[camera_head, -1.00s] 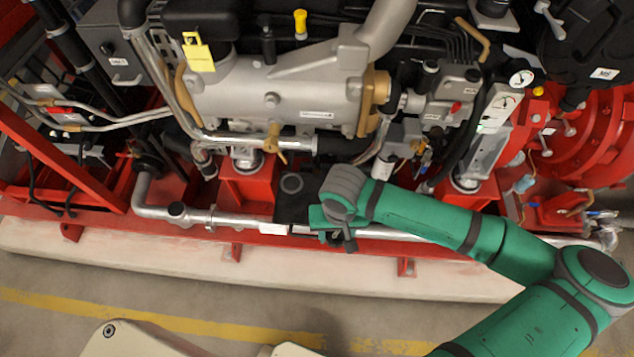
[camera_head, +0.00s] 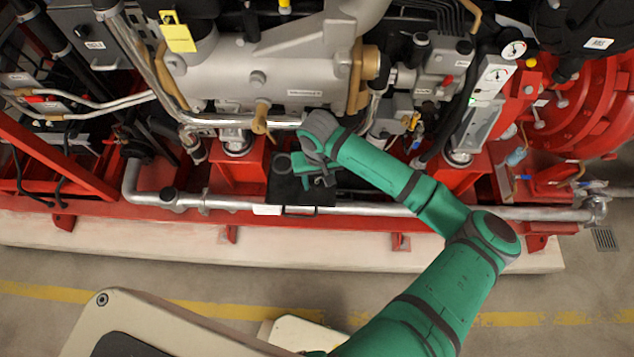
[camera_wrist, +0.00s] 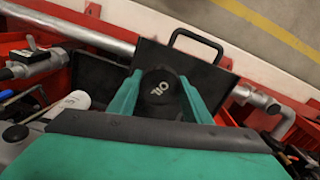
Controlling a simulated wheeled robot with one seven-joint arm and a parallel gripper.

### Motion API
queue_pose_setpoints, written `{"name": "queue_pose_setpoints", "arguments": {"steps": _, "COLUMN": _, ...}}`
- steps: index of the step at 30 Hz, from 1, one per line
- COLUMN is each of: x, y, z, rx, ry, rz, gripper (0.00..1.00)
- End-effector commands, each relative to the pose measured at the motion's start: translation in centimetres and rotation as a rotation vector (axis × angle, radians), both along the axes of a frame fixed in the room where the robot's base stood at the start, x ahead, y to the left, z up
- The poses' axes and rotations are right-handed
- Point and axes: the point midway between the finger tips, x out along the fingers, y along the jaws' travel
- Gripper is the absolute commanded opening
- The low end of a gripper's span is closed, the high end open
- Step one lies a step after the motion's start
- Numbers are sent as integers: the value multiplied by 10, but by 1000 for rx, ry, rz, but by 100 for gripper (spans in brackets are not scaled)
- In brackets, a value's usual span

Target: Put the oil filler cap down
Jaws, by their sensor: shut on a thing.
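The oil filler cap (camera_wrist: 160,84) is a round black cap with pale OIL lettering on top. In the wrist view it sits between the two green fingers of my gripper (camera_wrist: 162,98), which is shut on it. A black tray (camera_wrist: 205,75) with a wire handle lies beyond and below the cap. In the head view my gripper (camera_head: 318,176) is over the right part of the black tray (camera_head: 305,197). The cap cannot be made out there, and whether it touches the tray is unclear.
A silver pipe (camera_head: 370,209) runs along the front. The grey engine (camera_head: 240,78) stands behind, with red supports (camera_head: 238,172) on its near side. A white cylinder (camera_wrist: 75,93) is left of my gripper.

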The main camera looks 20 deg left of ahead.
Motion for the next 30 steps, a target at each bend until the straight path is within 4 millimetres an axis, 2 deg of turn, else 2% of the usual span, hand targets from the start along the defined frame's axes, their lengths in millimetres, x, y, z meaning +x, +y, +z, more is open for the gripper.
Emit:
{"name": "queue_pose_setpoints", "arguments": {"steps": 7, "x": 9, "y": 7, "z": -16, "rx": 0, "ry": 2, "rz": -2, "gripper": 7}}
{"name": "queue_pose_setpoints", "arguments": {"steps": 15, "x": 9, "y": 5, "z": -40, "rx": 1, "ry": 2, "rz": -3, "gripper": 7}}
{"name": "queue_pose_setpoints", "arguments": {"steps": 30, "x": 9, "y": 5, "z": -46, "rx": -1, "ry": 0, "rz": 0, "gripper": 7}}
